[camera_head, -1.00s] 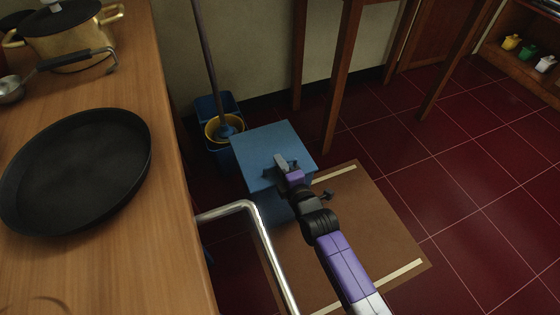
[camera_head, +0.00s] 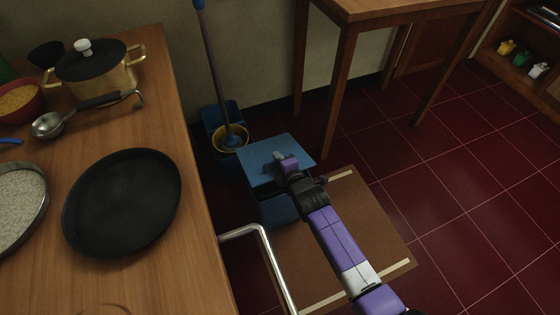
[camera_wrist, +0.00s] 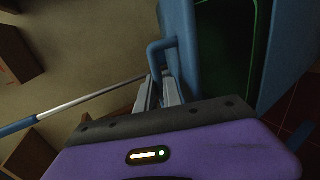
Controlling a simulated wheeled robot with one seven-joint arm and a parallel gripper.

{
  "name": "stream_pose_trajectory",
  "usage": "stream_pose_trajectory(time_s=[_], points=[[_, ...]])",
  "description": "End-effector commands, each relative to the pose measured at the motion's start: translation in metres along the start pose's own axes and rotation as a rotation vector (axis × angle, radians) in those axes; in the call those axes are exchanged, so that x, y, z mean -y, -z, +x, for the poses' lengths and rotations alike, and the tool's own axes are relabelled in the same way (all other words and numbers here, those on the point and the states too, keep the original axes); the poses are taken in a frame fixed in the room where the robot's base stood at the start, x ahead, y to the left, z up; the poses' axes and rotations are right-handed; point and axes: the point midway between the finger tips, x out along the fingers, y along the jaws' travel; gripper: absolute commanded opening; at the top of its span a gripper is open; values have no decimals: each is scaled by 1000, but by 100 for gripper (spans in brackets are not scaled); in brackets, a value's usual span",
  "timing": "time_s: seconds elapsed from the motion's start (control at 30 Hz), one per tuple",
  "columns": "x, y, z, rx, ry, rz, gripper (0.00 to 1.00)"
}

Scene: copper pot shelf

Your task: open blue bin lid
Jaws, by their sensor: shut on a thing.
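The blue bin (camera_head: 277,210) stands on the floor beside the counter. Its blue lid (camera_head: 256,157) is partly raised, with a dark gap between lid and bin body. In the wrist view the lid (camera_wrist: 180,45) is at an angle to the bin (camera_wrist: 290,55), and the dark, greenish inside shows between them. The lid's blue loop handle (camera_wrist: 154,52) runs down between my fingers. My gripper (camera_wrist: 158,88) is shut on this handle; in the head view the gripper (camera_head: 279,158) is over the lid, and my wrist hides part of the bin.
A blue mop bucket (camera_head: 217,115) with a mop (camera_head: 212,65) stands just behind the bin. A wooden table (camera_head: 345,50) is behind to the right. The counter (camera_head: 165,240) with a black pan (camera_head: 123,200) is at left. A metal rail (camera_head: 268,250) is near. The red floor at right is clear.

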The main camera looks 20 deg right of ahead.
Motion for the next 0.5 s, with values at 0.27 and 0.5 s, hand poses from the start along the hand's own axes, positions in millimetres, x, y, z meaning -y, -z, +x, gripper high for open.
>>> stream_pose_trajectory(time_s=[0.27, 0.5], points=[[-5, 0, 1, 0, -3, 0, 0], [-5, 0, 1, 0, -3, 0, 20]])
